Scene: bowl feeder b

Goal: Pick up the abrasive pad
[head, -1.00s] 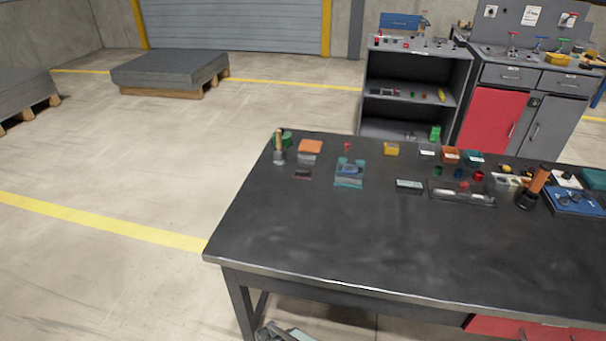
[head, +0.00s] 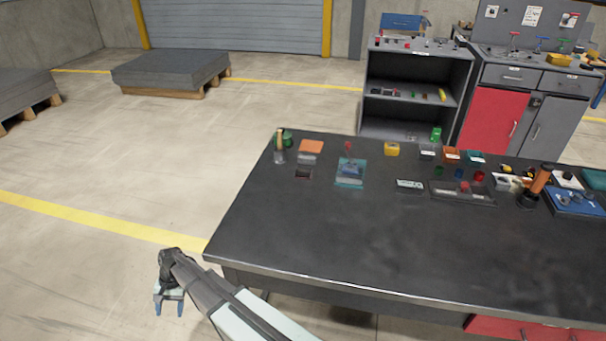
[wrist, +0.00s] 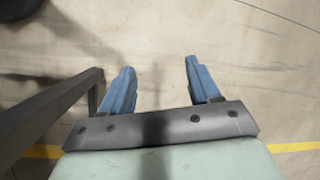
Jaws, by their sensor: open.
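My gripper (head: 169,309) is left of the table's front left corner in the head view, low and over the floor. In the wrist view its two blue fingers (wrist: 159,68) are spread apart with only floor between them. No thing is clearly readable as the abrasive pad. A small flat dark reddish piece (head: 303,174) lies at the table's back left and may be it. A flat orange piece (head: 311,146) lies behind it on or over a small grey block. Both are far from my gripper.
The dark table (head: 330,235) is bare in its front and middle. A teal tray (head: 350,180), a labelled box (head: 410,185), a long tray (head: 463,197), and several small bins line the back. A table leg shows in the wrist view (wrist: 50,120).

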